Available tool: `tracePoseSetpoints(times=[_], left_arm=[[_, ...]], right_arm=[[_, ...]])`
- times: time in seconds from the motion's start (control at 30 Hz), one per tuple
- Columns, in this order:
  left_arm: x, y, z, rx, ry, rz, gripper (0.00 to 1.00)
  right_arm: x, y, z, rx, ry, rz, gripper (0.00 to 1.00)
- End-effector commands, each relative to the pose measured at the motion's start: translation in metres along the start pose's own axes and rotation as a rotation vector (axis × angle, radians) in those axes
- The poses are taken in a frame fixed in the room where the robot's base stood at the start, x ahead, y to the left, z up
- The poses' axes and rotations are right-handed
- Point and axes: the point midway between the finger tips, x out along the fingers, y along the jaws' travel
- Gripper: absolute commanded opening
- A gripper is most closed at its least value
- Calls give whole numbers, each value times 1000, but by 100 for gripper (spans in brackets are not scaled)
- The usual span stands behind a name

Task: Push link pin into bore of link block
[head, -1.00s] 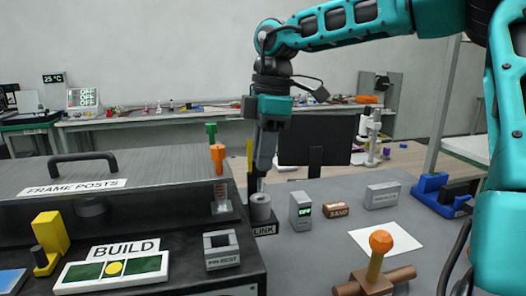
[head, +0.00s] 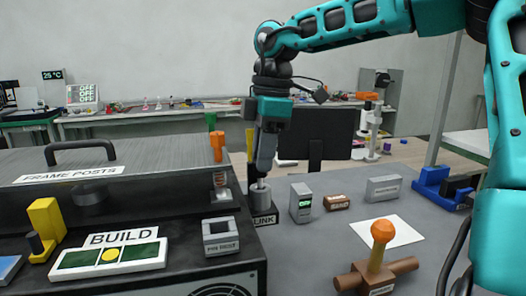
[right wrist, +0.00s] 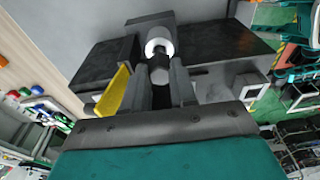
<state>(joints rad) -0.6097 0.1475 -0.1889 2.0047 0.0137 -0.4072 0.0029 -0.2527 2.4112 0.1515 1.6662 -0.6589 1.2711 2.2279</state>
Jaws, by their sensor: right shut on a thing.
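The grey link block (head: 263,199) stands upright behind the LINK label, at the right edge of the black bench unit. My right gripper (head: 261,174) points down just above it, shut on the link pin (head: 260,184). The pin's short grey end shows at the block's top. In the right wrist view, the pin (right wrist: 159,74) lies between the two fingers, in line with the block's bright round end (right wrist: 159,46). The bore itself is hidden, and I cannot tell how deep the pin sits. My left gripper is not in view.
A yellow upright (head: 250,146) stands close behind the gripper. An orange-topped post with a spring (head: 219,165) is just left. A small grey device with a green display (head: 301,203) stands right of the block. A PIN REST block (head: 220,236) is in front.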

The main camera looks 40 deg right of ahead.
Motion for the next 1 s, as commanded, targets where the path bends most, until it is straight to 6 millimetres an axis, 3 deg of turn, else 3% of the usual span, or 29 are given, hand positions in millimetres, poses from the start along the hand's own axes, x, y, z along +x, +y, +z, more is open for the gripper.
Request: tracePoseSetpoints(times=[0.87,0.9,1.0], left_arm=[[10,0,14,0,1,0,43],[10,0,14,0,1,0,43],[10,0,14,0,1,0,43]], right_arm=[[23,0,3,0,0,0,0],[23,0,3,0,0,0,27],[22,0,3,0,0,0,37]])
